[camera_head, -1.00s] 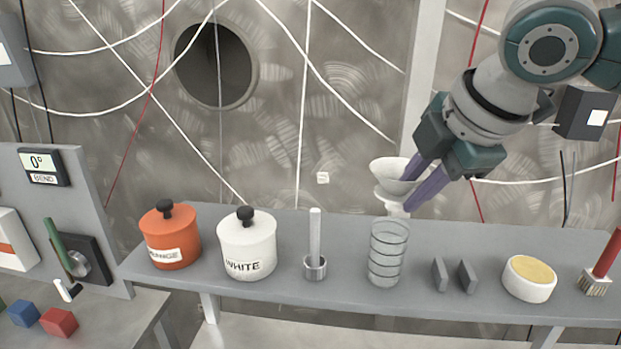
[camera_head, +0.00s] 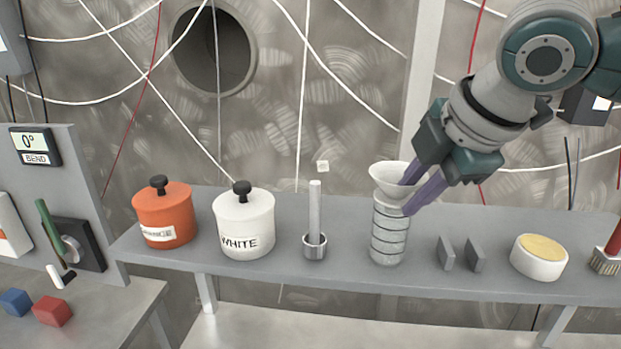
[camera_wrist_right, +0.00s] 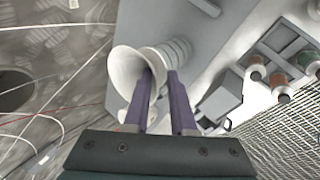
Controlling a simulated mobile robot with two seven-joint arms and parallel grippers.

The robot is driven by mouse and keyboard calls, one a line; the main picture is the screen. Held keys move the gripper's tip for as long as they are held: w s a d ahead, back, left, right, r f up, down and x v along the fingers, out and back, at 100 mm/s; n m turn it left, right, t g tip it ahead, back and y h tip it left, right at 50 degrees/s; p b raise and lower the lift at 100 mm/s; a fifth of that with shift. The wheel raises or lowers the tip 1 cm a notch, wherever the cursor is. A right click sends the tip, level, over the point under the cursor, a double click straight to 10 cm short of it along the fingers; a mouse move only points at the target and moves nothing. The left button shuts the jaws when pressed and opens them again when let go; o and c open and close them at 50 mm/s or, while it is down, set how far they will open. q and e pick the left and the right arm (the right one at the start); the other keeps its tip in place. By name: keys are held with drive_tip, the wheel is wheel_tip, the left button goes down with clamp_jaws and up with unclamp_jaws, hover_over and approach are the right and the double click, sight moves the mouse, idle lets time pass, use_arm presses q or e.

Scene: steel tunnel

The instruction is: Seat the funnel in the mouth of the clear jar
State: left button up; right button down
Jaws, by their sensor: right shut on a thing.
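The clear ribbed jar (camera_head: 388,240) stands upright on the grey shelf. The white funnel (camera_head: 390,178) is upright at the jar's mouth, its wide cone above the rim. Its lower end is at or inside the mouth; how deep I cannot tell. My right gripper (camera_head: 412,196) comes from the upper right and is shut on the funnel. In the right wrist view, the purple fingers (camera_wrist_right: 160,92) are at the funnel (camera_wrist_right: 128,72), with the jar (camera_wrist_right: 178,50) just beyond it. My left gripper is not in view.
On the shelf (camera_head: 340,274), left of the jar, are a rod in a metal cup (camera_head: 315,225), a white pot (camera_head: 243,225) and an orange pot (camera_head: 164,215). To its right are two grey plates (camera_head: 460,254), a round yellow-topped pad (camera_head: 539,257) and a red-handled brush (camera_head: 607,255).

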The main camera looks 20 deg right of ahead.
drive_tip(key=c, duration=0.7)
unclamp_jaws()
drive_tip(key=shift+o, duration=0.2)
drive_tip(key=b+v, duration=0.1)
drive_tip(key=v, duration=0.9)
drive_tip(key=shift+b, duration=0.3)
drive_tip(key=shift+f, duration=0.1)
